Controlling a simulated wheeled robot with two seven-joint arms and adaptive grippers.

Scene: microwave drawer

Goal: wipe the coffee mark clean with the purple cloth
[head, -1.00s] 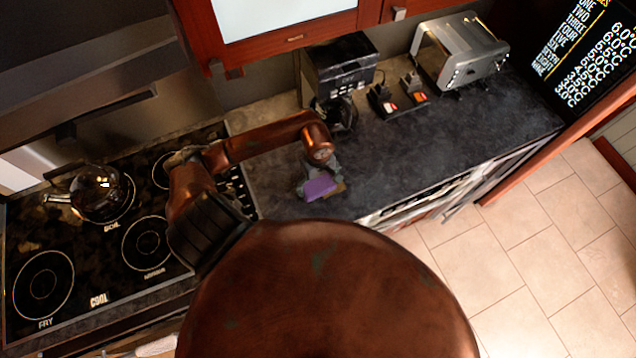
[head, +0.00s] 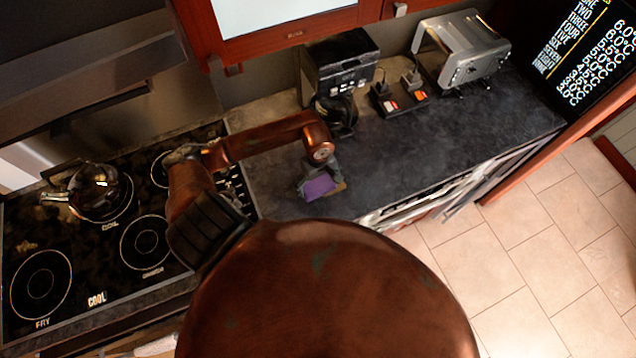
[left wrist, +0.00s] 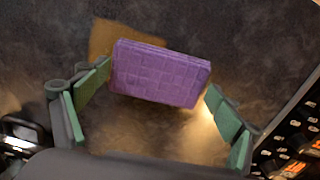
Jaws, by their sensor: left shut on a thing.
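The purple cloth (head: 319,187) is a thick folded block with a quilted face, and it shows large in the left wrist view (left wrist: 160,73). My left gripper (head: 322,178) is shut on it, with green finger pads (left wrist: 158,97) at its two ends, low over the dark counter. A brown coffee mark (left wrist: 115,38) shows on the counter beyond the cloth's upper left edge in the left wrist view. In the head view a small brown patch (head: 341,187) shows at the cloth's right side. The cloth hides part of the mark. My right gripper is not in view.
A black coffee machine (head: 338,70) stands behind the gripper on the counter (head: 440,130). Black sockets with plugs (head: 400,98) and a steel toaster (head: 460,50) stand to its right. A stove with a glass kettle (head: 97,190) is at the left. The counter's right part is clear.

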